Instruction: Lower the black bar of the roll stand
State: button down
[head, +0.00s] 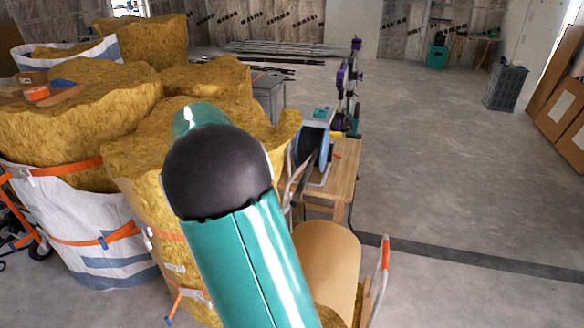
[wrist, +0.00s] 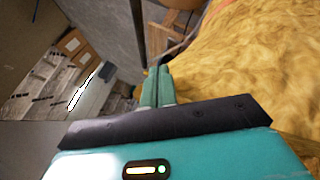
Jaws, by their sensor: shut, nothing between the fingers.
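The roll stand shows in the head view at the bottom, right of my arm, as a large brown paper roll (head: 328,262) with a thin upright handle with a red tip (head: 385,252) at its right. I cannot make out its black bar clearly; my arm covers part of the stand. In the head view my gripper is hidden behind my own teal arm. In the wrist view my gripper (wrist: 157,85) has its two teal fingers together and empty, close to yellow insulation. I cannot tell its distance from the stand.
Large yellow insulation rolls (head: 135,150) in white wraps crowd the left and reach behind my arm; insulation (wrist: 255,65) also fills the right of the wrist view. A wooden workbench (head: 345,170) with a blue machine stands beyond the roll. Concrete floor (head: 450,170) at right is open.

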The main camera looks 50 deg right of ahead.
jog(key=d+f+g+h, duration=0.1)
jog(key=d+f, duration=0.5)
jog(key=d, duration=0.4)
jog(key=s+d+f+m+g+h, duration=0.1)
jog(key=d+f+h, duration=0.1)
jog(key=d+f, duration=0.4)
jog(key=d, duration=0.4)
jog(key=shift+s+d+f, duration=0.2)
jog(key=shift+s, duration=0.05)
